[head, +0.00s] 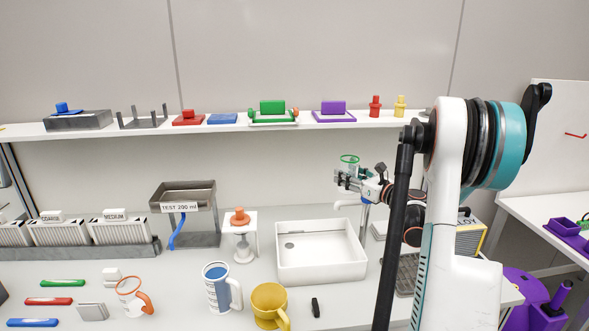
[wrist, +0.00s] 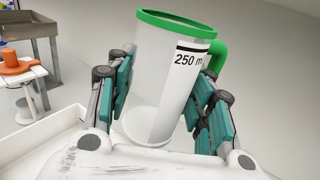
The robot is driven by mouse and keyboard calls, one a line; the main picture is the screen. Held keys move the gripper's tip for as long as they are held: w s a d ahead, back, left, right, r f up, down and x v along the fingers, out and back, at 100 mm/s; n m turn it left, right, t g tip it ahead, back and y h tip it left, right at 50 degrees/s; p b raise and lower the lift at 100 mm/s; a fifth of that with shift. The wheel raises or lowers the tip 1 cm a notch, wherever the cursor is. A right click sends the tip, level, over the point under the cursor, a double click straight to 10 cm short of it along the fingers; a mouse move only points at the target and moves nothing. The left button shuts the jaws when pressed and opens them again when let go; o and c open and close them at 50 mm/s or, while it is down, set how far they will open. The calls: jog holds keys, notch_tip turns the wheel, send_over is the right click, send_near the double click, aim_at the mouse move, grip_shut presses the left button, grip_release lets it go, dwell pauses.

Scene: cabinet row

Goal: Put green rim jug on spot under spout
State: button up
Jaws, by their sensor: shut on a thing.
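The green rim jug (wrist: 165,75) is a clear and white jug with a green rim, a green handle on the right and a "250 m…" mark. My gripper (wrist: 164,95) is shut on its body, with teal pads on both sides. The jug is slightly tilted in the wrist view. In the head view its green rim (head: 349,158) shows above my gripper (head: 352,178), which hides most of the body. A white spout (head: 346,204) shows below my gripper, at the right of the white basin. The spot under it cannot be made out.
The white basin (head: 320,279) is empty. A metal tray stand marked "TEST 200 ml" (head: 185,196) has a blue tube. An orange-rim mug (head: 130,288), a blue-and-white mug (head: 217,304) and a yellow mug (head: 268,297) stand in front. A shelf (head: 215,128) runs behind.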

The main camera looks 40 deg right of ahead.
aim_at(347, 158)
jog(key=r+p, duration=0.1)
jog(key=r, duration=0.1)
jog(key=r+p, duration=0.1)
jog(key=r, duration=0.1)
jog(key=r+p, duration=0.1)
jog(key=r, duration=0.2)
jog(key=shift+w+a+p, duration=0.3)
jog(key=shift+a+p, duration=0.05)
jog(key=shift+p, duration=0.05)
jog(key=w+a+f+b, duration=0.1)
jog(key=w+a+f, duration=0.1)
jog(key=w+a, duration=0.6)
jog(key=w+a+f+b, duration=0.1)
jog(key=w+a+f, duration=0.25)
jog(key=a, duration=0.75)
jog(key=a+f+b, duration=0.1)
jog(key=a+f, duration=0.1)
jog(key=a, duration=1.3)
jog(key=a+f, duration=0.2)
jog(key=a, duration=1.3)
jog(key=shift+w+a+f+b, duration=0.2)
jog(key=shift+f+b, duration=0.2)
